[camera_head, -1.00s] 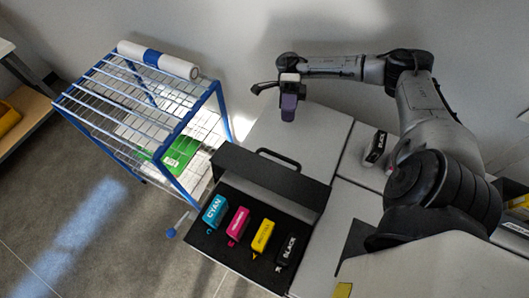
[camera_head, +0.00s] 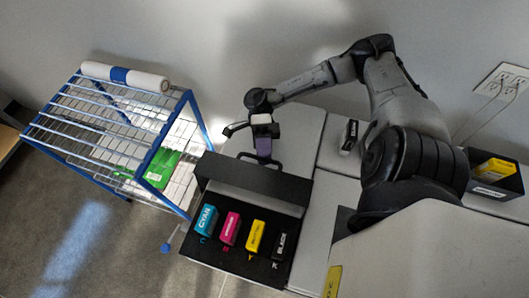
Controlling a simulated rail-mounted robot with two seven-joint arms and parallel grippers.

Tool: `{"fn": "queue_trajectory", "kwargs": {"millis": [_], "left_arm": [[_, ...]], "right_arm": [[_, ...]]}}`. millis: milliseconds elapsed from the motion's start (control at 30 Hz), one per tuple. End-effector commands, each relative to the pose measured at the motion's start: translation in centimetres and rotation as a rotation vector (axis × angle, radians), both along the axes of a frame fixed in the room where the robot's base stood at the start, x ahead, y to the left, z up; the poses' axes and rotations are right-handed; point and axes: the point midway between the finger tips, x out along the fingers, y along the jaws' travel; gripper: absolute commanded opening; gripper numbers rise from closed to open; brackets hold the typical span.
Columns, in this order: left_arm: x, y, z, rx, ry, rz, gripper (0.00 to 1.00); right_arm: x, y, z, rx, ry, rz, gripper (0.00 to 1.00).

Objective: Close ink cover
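The ink cover (camera_head: 253,178) is a dark flap standing raised at the back of the black ink bay (camera_head: 210,252), which lies open. Cyan (camera_head: 206,220), magenta (camera_head: 230,228), yellow (camera_head: 255,236) and black (camera_head: 281,246) cartridges sit in the bay in a row. My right gripper (camera_head: 264,157) is just behind the cover's top edge, close to its black handle, which it partly hides. I cannot tell whether it touches the handle or whether its fingers are open. My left gripper is not in view.
A blue and white wire rack (camera_head: 150,158) with a paper roll (camera_head: 125,76) on top stands to the left. A loose black cartridge (camera_head: 349,136) stands on the printer top (camera_head: 303,131). A dark bin (camera_head: 507,183) with a yellow box is at the right.

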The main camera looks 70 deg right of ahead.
Motion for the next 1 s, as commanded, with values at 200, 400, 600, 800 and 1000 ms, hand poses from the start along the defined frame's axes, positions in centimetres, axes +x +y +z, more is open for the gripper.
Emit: {"fn": "queue_trajectory", "kwargs": {"millis": [200,400,600,800,1000], "left_arm": [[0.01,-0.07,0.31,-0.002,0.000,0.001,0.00],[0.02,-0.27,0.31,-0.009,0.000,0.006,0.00],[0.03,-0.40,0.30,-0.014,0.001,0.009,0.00],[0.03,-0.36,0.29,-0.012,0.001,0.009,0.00],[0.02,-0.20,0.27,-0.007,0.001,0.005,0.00]], "right_arm": [[-0.44,1.00,0.02,0.001,0.000,0.000,0.37],[-0.50,1.10,-0.01,0.001,0.000,0.000,0.37],[-0.49,1.08,-0.01,0.001,0.000,0.000,0.28],[-0.48,1.07,0.00,0.000,-0.001,0.000,0.09],[-0.48,1.07,0.00,0.000,-0.001,0.000,0.00]]}}
